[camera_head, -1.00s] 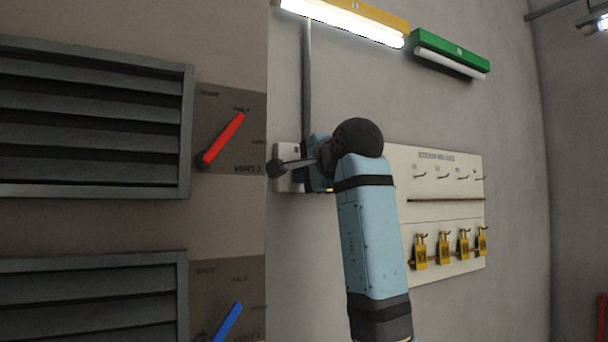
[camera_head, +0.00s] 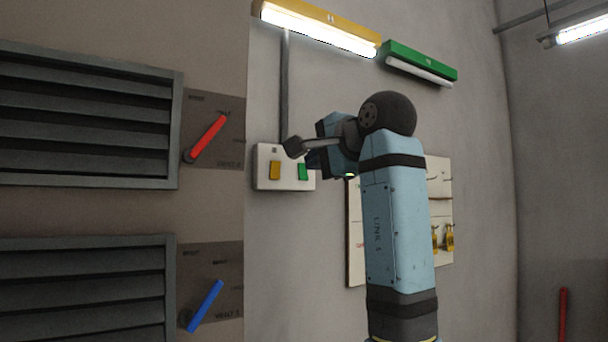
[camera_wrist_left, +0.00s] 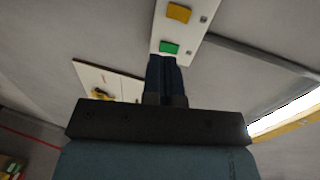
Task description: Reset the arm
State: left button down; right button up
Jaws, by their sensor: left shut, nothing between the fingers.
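My left arm rises in the middle of the head view, and its gripper (camera_head: 313,160) points left in front of a white switch box (camera_head: 263,158). The fingers are shut and empty. In the left wrist view the closed fingers (camera_wrist_left: 164,62) point at the box, their tips just below its green switch (camera_wrist_left: 169,47). I cannot tell whether they touch it. The yellow switch (camera_head: 274,170) is clear of the gripper. The green switch also shows in the head view (camera_head: 303,172), close under the gripper. My right gripper is not in view.
A yellow-housed lamp (camera_head: 320,28) is brightly lit; a green-housed lamp (camera_head: 418,63) beside it looks dimmer. Louvred vents (camera_head: 85,120) with a red lever (camera_head: 207,138) and a blue lever (camera_head: 206,304) are left. A white board (camera_head: 440,180) with yellow padlocks is partly behind my arm.

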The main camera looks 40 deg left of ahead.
pick_arm(q)
jog(key=shift+s+d+r, duration=0.1)
jog(key=shift+s+d, duration=0.15)
jog(key=shift+d, duration=0.2)
